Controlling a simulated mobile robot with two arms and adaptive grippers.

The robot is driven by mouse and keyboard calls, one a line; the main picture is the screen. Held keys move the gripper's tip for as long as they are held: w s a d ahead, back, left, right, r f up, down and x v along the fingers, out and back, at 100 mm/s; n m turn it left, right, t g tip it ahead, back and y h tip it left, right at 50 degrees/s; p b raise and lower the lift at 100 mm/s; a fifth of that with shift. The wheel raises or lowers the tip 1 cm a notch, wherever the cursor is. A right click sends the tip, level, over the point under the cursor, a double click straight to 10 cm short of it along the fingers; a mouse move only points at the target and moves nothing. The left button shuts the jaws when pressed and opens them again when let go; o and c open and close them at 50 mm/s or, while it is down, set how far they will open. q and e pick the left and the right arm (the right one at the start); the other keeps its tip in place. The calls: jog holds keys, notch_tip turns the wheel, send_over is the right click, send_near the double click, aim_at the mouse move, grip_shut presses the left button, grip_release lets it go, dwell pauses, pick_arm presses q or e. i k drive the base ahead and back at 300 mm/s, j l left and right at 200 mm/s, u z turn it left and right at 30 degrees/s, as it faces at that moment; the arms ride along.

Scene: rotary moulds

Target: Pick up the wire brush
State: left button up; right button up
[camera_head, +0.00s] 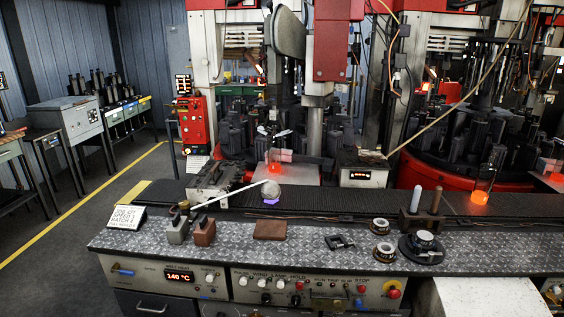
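I cannot make out a wire brush for certain. A long pale stick (228,194) lies slanted over the left part of the bench, and a round grey-white head (270,189) shows at its right end. A grey block (177,231) and a brown block (204,233) stand side by side near the stick's left end; their detail is too small to read. A flat brown pad (270,230) lies to their right. Neither of my grippers is in view.
The patterned metal bench top (310,262) also bears a small black part (340,242), two rings (380,225), a dark round piece (421,248) and a holder with upright rods (420,222). A dark conveyor (335,203) runs behind, with glowing glass (481,192) at right.

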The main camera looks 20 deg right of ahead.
aim_at(432, 212)
jog(key=i+z, duration=0.15)
jog(key=z, duration=0.35)
jog(key=i+z, duration=0.15)
jog(key=z, duration=0.3)
jog(key=i+j+z, duration=0.1)
jog(key=z, duration=0.4)
jog(key=i+j+z, duration=0.1)
jog(key=z, duration=0.4)
